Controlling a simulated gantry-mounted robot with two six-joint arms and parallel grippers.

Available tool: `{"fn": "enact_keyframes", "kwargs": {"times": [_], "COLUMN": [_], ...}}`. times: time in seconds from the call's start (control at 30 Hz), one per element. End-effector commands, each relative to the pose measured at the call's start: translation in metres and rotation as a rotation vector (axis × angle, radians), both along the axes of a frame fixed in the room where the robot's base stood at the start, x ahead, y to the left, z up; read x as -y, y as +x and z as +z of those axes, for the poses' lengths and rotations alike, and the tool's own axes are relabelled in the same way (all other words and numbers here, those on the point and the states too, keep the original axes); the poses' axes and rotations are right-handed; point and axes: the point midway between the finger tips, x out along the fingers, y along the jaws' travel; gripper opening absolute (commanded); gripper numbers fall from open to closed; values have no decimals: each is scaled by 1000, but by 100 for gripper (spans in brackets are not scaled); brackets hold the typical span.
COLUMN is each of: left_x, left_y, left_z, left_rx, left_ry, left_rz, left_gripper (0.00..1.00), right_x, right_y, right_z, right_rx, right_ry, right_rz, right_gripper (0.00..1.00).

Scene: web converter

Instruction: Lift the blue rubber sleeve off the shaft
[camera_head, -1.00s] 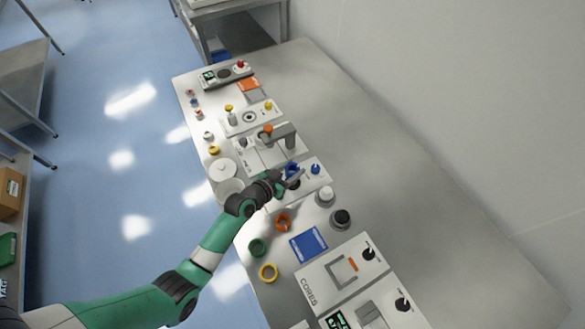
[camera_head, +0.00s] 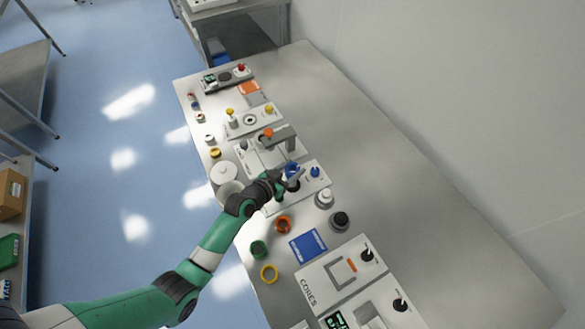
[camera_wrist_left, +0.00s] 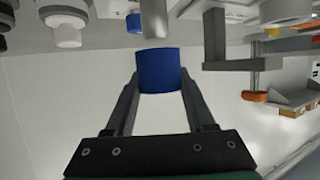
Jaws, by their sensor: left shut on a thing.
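The blue rubber sleeve (camera_head: 292,168) is at the tip of my left gripper (camera_head: 290,179), over the white plate in the middle of the bench. In the left wrist view, which looks upside down, the blue sleeve (camera_wrist_left: 159,70) sits between the two dark fingers of the left gripper (camera_wrist_left: 159,84), which are shut on its sides. My right gripper is not in view.
A grey bracket with an orange knob (camera_head: 268,133) stands just behind the gripper. A white knob (camera_head: 325,198) and a black knob (camera_head: 340,220) are close on the right. The right side of the bench (camera_head: 400,180) is bare.

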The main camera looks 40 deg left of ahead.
Motion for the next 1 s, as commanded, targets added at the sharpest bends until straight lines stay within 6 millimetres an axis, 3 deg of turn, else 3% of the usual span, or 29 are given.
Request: {"fn": "enact_keyframes", "kwargs": {"times": [0.5,1.0], "left_x": [0,0], "left_y": [0,0], "left_z": [10,49], "left_rx": [0,0], "left_ry": [0,0], "left_rz": [0,0], "left_gripper": [0,0], "right_x": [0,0], "right_y": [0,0], "right_z": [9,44], "right_rx": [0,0], "right_ry": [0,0], "right_rz": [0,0], "right_gripper": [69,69]}}
